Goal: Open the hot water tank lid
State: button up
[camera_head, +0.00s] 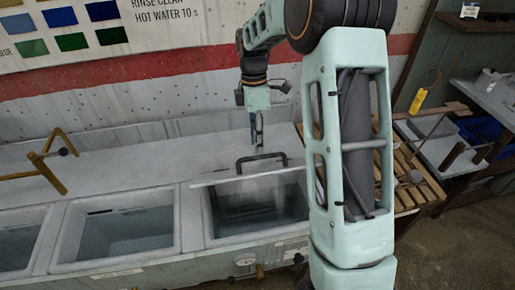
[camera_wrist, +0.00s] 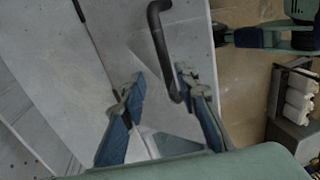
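The hot water tank (camera_head: 255,228) is the rightmost basin in the head view, with a dark interior and faint haze at its opening. Its pale lid (camera_head: 215,181) is raised, seen nearly edge-on across the rear of the opening. A black bar handle (camera_head: 262,156) stands on the lid. In the wrist view the lid (camera_wrist: 120,40) is a grey panel, and the handle (camera_wrist: 158,35) reaches down between the fingers, close to the right one. My gripper (camera_head: 257,142) is just above the handle; in the wrist view its blue-padded fingers (camera_wrist: 158,84) are apart. Contact with the handle is unclear.
Two open basins (camera_head: 130,232) lie to the left, with a bent yellow rod (camera_head: 48,165) behind them. A slatted wooden rack (camera_head: 415,185) stands right of the tank, beyond my arm. The wall with a printed sign is close behind the counter.

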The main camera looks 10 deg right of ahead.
notch_tip(320, 180, up, 9)
jog(key=w, duration=0.1)
jog(key=shift+w+f, duration=0.2)
jog(key=shift+w, duration=0.15)
jog(key=shift+c, duration=0.6)
